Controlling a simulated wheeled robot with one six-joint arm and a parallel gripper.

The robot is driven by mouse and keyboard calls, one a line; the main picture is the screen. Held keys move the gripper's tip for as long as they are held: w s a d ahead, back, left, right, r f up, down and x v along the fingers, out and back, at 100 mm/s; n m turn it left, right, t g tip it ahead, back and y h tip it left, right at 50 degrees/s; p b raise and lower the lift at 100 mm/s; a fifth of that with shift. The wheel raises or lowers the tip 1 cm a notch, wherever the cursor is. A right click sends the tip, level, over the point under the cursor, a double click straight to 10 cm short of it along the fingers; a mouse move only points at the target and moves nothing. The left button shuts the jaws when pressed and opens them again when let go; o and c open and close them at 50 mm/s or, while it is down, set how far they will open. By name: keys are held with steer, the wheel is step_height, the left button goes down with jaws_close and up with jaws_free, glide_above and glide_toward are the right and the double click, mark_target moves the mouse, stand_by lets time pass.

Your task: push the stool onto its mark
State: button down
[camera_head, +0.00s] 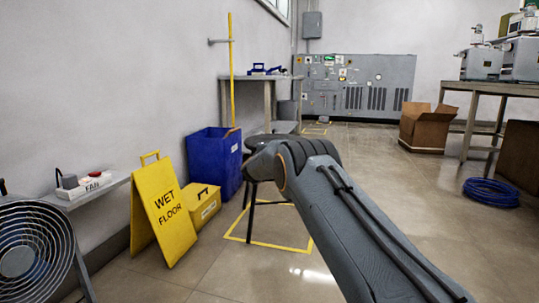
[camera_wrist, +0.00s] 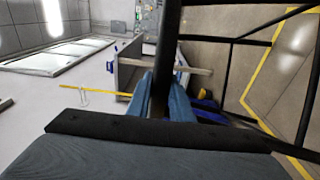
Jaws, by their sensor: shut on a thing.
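The dark stool (camera_head: 251,215) stands beyond my arm in the head view, which hides much of it. One visible leg comes down at the near edge of a yellow square outline (camera_head: 236,239) on the floor. In the wrist view the stool's black bars (camera_wrist: 168,40) cross the picture, and part of a yellow outline (camera_wrist: 262,72) shows at the right. My gripper (camera_wrist: 163,98) has its blue-grey fingers on either side of one black bar of the stool, shut on it. In the head view my gripper is hidden behind my arm.
Left of the outline stand a yellow wet-floor sign (camera_head: 165,212), a yellow box (camera_head: 204,207) and a blue bin (camera_head: 214,160). A fan (camera_head: 35,255) is at the near left. A blue hose coil (camera_head: 491,192) and cardboard box (camera_head: 428,129) lie right. Floor between is clear.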

steer(key=shift+w+d, duration=0.2)
steer(key=shift+w, duration=0.4)
steer(key=c, duration=0.6)
jaws_free()
steer(key=shift+o, duration=0.2)
steer(key=shift+s, duration=0.15)
steer(key=p+v, duration=0.7)
steer(key=p, duration=0.3)
steer(key=shift+s, duration=0.4)
steer(key=shift+a, duration=0.15)
